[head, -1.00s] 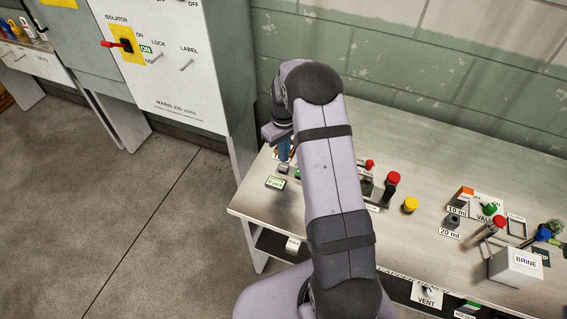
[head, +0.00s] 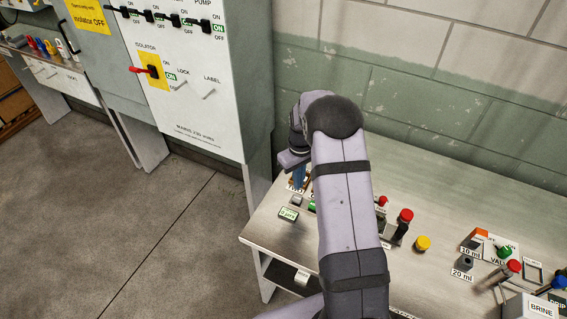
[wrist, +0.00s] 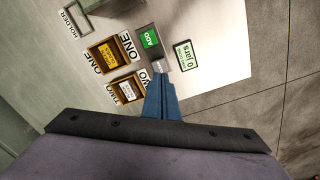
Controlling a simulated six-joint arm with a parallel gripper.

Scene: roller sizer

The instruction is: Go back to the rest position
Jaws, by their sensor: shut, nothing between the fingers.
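My gripper (wrist: 161,85) is shut with nothing in it. Its blue fingers point down over the left end of the bench, with the tips by a small grey block beside the green ADD button (wrist: 151,39). I cannot tell whether the tips touch the block. In the head view my gripper (head: 299,188) shows as a small blue piece at the left of my arm, above the bench. My arm hides part of the bench behind it.
The steel bench (head: 262,232) holds a "0 jars" display (head: 288,214), labelled ONE and TWO holders (wrist: 108,53), red-topped and yellow items (head: 423,243), and a BRINE box (head: 530,307). A grey isolator cabinet (head: 200,120) stands left. Floor left of the bench is clear.

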